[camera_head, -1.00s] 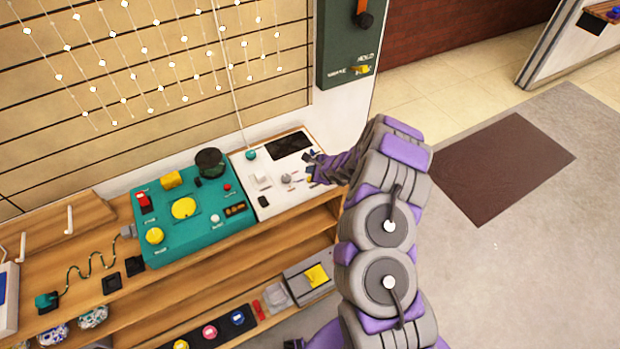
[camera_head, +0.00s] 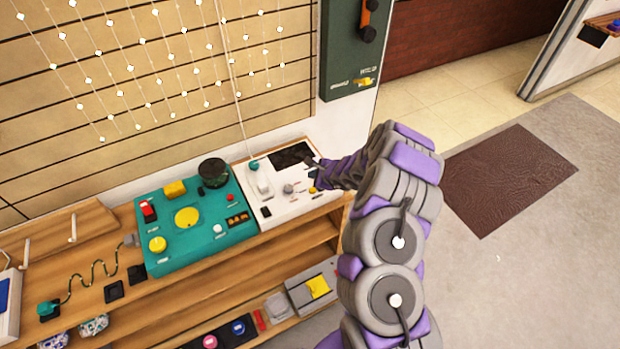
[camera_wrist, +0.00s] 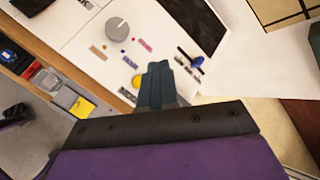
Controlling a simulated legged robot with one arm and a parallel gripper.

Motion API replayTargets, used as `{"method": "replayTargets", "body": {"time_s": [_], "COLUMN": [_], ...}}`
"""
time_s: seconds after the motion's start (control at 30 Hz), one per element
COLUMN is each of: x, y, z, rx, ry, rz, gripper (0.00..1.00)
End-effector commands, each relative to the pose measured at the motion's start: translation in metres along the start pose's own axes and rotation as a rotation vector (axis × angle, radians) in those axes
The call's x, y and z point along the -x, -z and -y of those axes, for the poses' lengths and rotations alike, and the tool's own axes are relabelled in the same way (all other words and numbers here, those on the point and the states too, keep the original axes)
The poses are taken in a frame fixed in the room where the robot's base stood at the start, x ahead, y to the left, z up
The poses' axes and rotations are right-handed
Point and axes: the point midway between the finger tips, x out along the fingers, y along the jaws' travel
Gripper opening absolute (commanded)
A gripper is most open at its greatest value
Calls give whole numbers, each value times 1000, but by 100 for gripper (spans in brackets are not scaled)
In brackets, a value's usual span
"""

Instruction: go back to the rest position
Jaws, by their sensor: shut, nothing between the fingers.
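My gripper (camera_wrist: 159,72) is shut and empty in the wrist view, above the white panel (camera_wrist: 75,30). A grey round knob (camera_wrist: 122,28), small coloured marks and a blue-and-black piece (camera_wrist: 195,60) show around its fingertips. In the head view my gripper (camera_head: 314,163) is small and dark at the right side of the white panel (camera_head: 285,208), near the black screen (camera_head: 291,154). My grey and purple arm reaches from the bottom of the picture to the panel. I cannot tell the exact gap between the fingertips and the panel.
A teal control box (camera_head: 205,247) with coloured knobs stands left of the white panel on a wooden shelf unit (camera_head: 265,250). A green wall box (camera_head: 346,50) with an orange handle is above. Open floor (camera_head: 545,250) lies to the right, with a brown mat (camera_head: 510,180).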

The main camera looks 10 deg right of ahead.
Motion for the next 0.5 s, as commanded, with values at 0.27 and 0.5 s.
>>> {"method": "replayTargets", "body": {"time_s": [0.27, 0.5], "x": [2, 40], "y": [-6, -101], "z": [2, 20], "rx": [11, 193], "ry": [1, 1], "rz": [12, 187], "gripper": [0, 0]}}
